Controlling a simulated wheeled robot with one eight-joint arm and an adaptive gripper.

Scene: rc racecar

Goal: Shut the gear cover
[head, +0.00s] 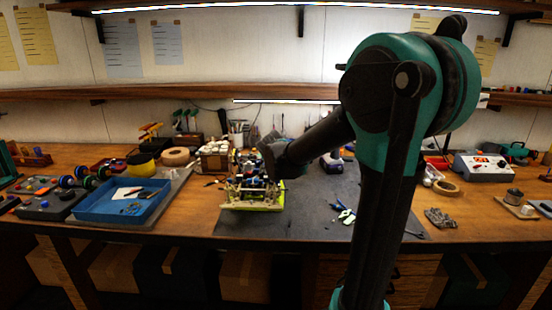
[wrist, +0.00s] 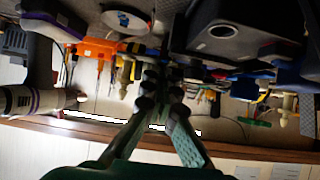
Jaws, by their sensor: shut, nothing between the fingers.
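The RC car (head: 257,180) stands on a yellow-green stand (head: 262,207) on the bench, left of the picture's middle in the head view. My arm's end reaches down over the car from the right and hides part of it. In the wrist view, which looks upside down, my gripper's two fingers (wrist: 162,84) come together near the middle with nothing between them. Close by them is a dark block with a round opening (wrist: 240,35) and an orange part (wrist: 97,50). I cannot tell which part is the gear cover, or whether it is open.
A blue tray (head: 123,202) and a tape roll (head: 175,156) lie left of the car. A dark mat (head: 310,215) with pliers (head: 343,212) is to the right. A power supply (head: 483,167) stands far right. A shelf (head: 200,92) runs above the bench.

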